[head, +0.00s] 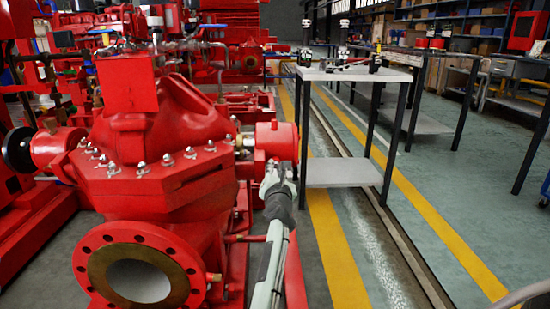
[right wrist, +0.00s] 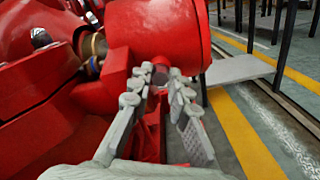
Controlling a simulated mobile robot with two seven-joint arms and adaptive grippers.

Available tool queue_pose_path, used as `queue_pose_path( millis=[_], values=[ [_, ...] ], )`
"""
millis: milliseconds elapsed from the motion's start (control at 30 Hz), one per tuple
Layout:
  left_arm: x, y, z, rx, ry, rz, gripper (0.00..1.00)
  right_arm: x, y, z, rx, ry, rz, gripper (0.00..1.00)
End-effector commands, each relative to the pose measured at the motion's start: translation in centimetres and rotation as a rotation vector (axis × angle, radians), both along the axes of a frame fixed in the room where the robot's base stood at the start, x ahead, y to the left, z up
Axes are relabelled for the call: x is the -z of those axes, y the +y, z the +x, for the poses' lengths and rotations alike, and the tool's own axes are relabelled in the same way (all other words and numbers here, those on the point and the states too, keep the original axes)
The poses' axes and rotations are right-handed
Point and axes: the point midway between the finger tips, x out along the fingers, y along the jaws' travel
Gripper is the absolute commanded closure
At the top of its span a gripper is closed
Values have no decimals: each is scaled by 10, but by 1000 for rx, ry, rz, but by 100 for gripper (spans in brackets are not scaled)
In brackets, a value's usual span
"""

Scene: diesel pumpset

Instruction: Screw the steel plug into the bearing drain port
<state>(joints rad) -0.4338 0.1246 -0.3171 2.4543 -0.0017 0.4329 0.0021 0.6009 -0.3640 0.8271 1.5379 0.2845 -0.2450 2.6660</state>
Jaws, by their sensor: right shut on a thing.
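My right gripper (head: 277,175) reaches up from below to the red bearing housing (head: 277,141) on the right side of the pump. In the right wrist view my right gripper (right wrist: 162,78) has its fingertips close to the underside of the housing (right wrist: 158,38). The fingers are shut on a small dark grey piece, the steel plug (right wrist: 161,74), which is mostly hidden between the tips. The drain port is hidden from both views, so I cannot tell whether the plug touches it or is in it. My left gripper is not in view.
The red pump casing (head: 165,150) with its round open flange (head: 138,275) stands left of my right arm. A grey trolley table (head: 355,74) with a lower shelf stands to the right, holding small items. The floor beside it, with yellow lines, is clear.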

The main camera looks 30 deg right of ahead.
Motion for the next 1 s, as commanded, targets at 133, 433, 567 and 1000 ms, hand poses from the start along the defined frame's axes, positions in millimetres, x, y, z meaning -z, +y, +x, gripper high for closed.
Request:
queue_pose_path(
  millis=[133,433,567,1000],
  values=[
    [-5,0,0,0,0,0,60,-2,-2,0,2,-75,116,100],
    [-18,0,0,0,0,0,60,-4,-1,1,0,-197,313,100],
    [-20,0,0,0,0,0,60,-3,-2,0,0,-226,359,100],
    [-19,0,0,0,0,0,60,-2,-1,0,0,-226,361,59]
  ],
)
